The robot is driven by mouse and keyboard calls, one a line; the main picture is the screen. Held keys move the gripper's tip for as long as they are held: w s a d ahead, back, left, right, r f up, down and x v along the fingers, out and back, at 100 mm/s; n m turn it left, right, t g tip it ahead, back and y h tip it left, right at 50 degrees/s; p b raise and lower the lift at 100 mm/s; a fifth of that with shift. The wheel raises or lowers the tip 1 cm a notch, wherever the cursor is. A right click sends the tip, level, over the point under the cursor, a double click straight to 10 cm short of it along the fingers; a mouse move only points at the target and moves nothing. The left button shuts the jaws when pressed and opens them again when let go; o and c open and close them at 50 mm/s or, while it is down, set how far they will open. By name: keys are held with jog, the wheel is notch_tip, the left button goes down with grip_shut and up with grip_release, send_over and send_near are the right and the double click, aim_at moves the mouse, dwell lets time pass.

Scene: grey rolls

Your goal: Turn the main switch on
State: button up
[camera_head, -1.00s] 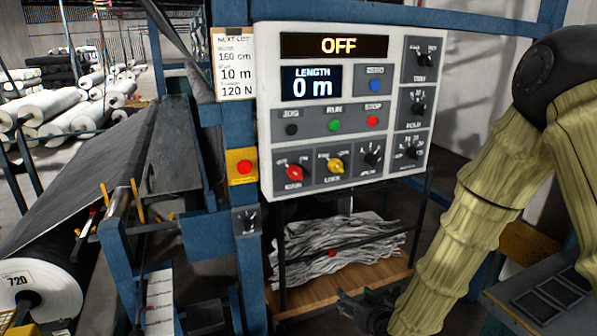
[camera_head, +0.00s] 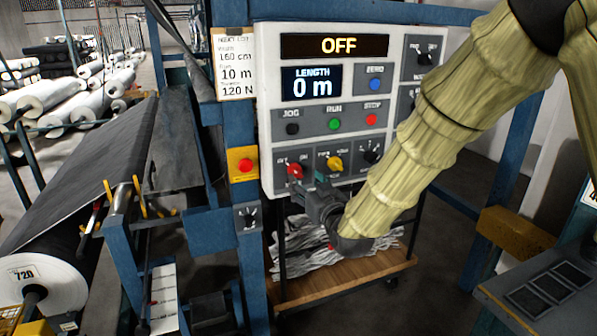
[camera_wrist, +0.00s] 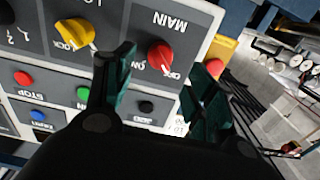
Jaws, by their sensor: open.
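The main switch is a red rotary knob (camera_head: 295,171) at the lower left of the white control panel (camera_head: 264,100). In the wrist view the red knob (camera_wrist: 160,56) sits under the label MAIN, with OFF and ON marked below it. The display (camera_head: 334,46) reads OFF. My gripper (camera_head: 309,183) is in front of the panel's lower left, close to the red knob. In the wrist view my gripper (camera_wrist: 160,85) is open, its two dark green fingers on either side of the red knob's line of sight. I cannot tell whether they touch it.
A yellow lock knob (camera_head: 335,163) is just right of the red one. Jog, run and stop buttons (camera_head: 334,124) sit above. A yellow box with a red button (camera_head: 243,166) is left of the panel. A cart of scraps (camera_head: 300,245) stands below.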

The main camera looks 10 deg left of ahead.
aim_at(299, 174)
jog(key=shift+p+x, duration=0.85)
jog(key=shift+x, duration=2.25)
jog(key=c, duration=1)
